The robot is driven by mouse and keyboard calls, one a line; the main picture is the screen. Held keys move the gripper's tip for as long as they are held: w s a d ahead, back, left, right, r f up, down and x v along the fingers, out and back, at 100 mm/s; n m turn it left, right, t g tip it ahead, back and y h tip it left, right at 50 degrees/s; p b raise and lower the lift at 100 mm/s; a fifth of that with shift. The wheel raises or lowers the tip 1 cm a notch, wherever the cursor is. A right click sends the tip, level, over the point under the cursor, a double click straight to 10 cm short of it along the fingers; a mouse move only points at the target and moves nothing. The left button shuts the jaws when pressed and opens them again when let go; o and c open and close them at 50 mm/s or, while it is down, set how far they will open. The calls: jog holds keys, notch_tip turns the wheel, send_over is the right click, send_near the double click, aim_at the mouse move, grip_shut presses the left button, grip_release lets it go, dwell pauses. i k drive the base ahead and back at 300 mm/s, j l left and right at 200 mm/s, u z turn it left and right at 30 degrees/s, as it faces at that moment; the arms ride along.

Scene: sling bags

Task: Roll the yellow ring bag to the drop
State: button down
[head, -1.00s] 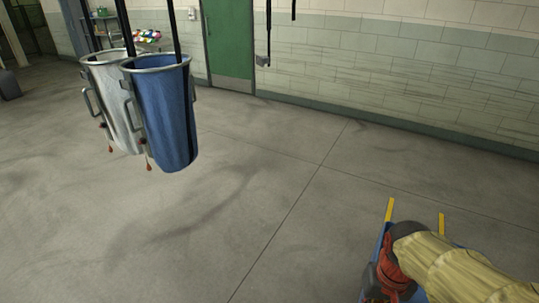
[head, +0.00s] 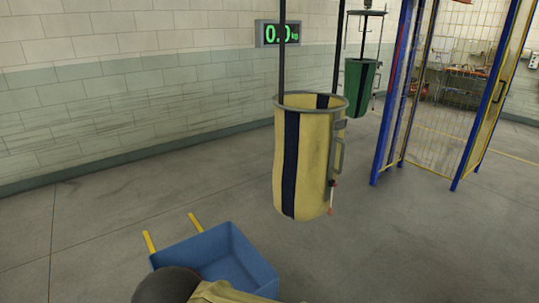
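A yellow bag (head: 309,165) with dark vertical stripes hangs from straps by a grey metal ring (head: 310,101) at its top. It hangs upright, clear of the floor, right of the middle of the head view. A grey handle and a small red-tipped cord show on its right side. Part of my arm, a dark rounded joint with a yellow cover, shows at the bottom edge, left of and nearer than the bag. My gripper is out of the picture. No marked drop place can be made out for certain.
A blue tray (head: 240,250) with yellow bars stands low in front, beside my arm. A green bag (head: 360,85) hangs farther back. A blue-framed mesh cage (head: 460,90) stands at right. A wall display (head: 279,34) reads 0.0 kg. Floor at left is clear.

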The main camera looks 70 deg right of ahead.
aim_at(310, 126)
jog(key=z, duration=2.75)
jog(key=i, duration=0.55)
jog(key=i+j+z, duration=0.1)
jog(key=i, duration=0.45)
